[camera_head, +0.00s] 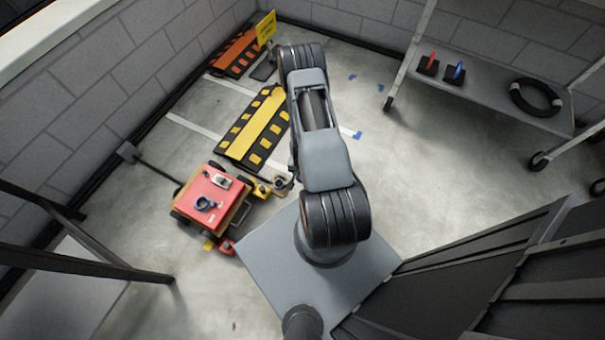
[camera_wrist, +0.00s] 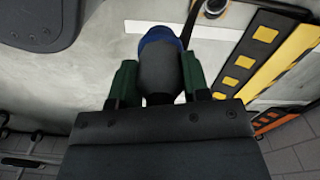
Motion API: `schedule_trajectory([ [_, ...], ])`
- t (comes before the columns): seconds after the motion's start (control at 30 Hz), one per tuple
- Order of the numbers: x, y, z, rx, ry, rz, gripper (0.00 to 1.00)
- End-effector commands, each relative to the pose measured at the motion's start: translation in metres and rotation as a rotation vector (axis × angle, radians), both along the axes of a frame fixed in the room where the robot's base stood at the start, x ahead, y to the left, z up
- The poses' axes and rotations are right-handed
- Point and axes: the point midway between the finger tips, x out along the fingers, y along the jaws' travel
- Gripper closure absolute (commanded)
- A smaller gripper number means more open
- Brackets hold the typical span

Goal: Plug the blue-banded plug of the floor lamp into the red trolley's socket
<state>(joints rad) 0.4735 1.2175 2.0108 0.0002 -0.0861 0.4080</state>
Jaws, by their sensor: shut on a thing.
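In the wrist view my gripper (camera_wrist: 160,72) has green-sided fingers shut on a dark rounded plug (camera_wrist: 160,75) with a blue band (camera_wrist: 158,36) at its far end. The red trolley (camera_head: 191,199) stands left of my arm in the head view. On its top are a dark round fitting with blue in it (camera_head: 205,203) and a small pale box (camera_head: 221,182); I cannot tell for sure which is the socket. My arm hides the gripper and plug in the head view. The floor lamp cannot be clearly made out.
A yellow-and-black ramp (camera_head: 251,130) lies behind the trolley, with an orange one (camera_head: 235,53) and a yellow sign (camera_head: 266,28) beyond. A small yellow object (camera_head: 262,190) is beside the trolley. A shelf cart (camera_head: 480,92) stands right.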

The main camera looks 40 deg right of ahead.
Motion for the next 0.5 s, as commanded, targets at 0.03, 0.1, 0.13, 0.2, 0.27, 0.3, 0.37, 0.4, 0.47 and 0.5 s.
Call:
schedule_trajectory([
  [0.03,0.004,0.001,-0.004,0.000,-0.001,0.002,0.86],
  [0.1,0.009,0.003,-0.006,-0.001,-0.002,0.003,0.86],
  [0.13,0.010,0.004,-0.007,-0.001,-0.002,0.003,0.86],
  [0.2,0.014,0.005,-0.008,-0.001,-0.002,0.002,0.86],
  [0.27,0.015,0.006,-0.007,0.000,-0.001,0.001,0.86],
  [0.3,0.015,0.006,-0.007,-0.001,-0.001,0.000,0.86],
  [0.37,0.014,0.006,-0.006,-0.001,-0.001,0.000,0.86],
  [0.4,0.014,0.006,-0.006,-0.001,-0.001,0.000,0.86],
  [0.47,0.014,0.006,-0.006,-0.001,-0.001,0.000,0.86],
  [0.5,0.015,0.006,-0.006,-0.001,-0.001,0.001,0.86],
])
